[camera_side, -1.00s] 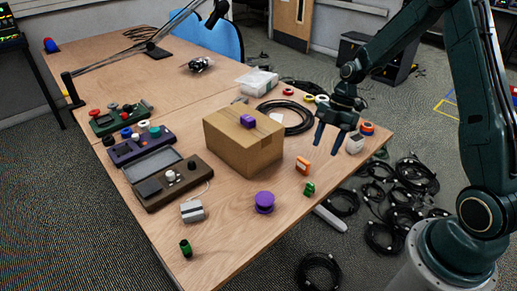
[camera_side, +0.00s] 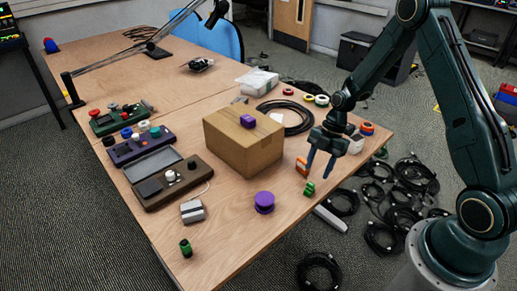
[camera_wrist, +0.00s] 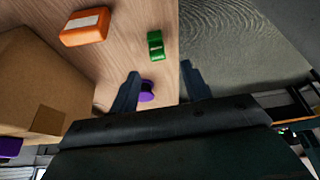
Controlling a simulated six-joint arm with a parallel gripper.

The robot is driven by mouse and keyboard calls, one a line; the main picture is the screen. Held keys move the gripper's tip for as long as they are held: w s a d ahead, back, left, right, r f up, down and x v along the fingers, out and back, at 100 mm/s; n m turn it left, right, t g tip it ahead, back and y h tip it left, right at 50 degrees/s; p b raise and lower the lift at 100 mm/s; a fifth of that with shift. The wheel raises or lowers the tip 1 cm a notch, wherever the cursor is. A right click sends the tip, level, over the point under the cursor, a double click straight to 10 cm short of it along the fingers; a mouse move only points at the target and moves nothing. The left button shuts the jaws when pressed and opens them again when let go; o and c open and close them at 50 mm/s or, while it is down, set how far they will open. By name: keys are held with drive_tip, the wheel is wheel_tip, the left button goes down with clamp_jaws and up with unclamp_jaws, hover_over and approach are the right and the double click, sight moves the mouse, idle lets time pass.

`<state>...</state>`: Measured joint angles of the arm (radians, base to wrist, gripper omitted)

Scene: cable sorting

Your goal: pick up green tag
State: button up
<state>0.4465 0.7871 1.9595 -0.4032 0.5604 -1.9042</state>
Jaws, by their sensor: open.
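The green tag (camera_side: 309,189) lies on the wooden table near its right edge, just in front of an orange tag (camera_side: 302,167). In the wrist view the green tag (camera_wrist: 155,44) is at the upper middle, beyond my fingertips and roughly in line with the gap between them. My gripper (camera_side: 320,175) is open and points down above the table, close to the green and orange tags. Its two fingers also show in the wrist view (camera_wrist: 160,82), apart with nothing held between them. The green tag stands clear of both fingers there.
A cardboard box (camera_side: 243,144) with a purple tag on top stands left of my gripper. A purple spool (camera_side: 264,202) sits in front. A black cable coil (camera_side: 285,118) and tape rolls lie behind. The table's right edge is close beside the green tag.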

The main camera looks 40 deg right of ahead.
sight(311, 184)
drive_tip(key=shift+x, duration=1.05)
drive_tip(key=shift+x, duration=2.55)
drive_tip(key=shift+w+d, duration=0.1)
drive_tip(key=shift+w, duration=0.05)
clamp_jaws()
drive_tip(key=shift+r, duration=0.1)
wheel_tip(311, 184, up, 20)
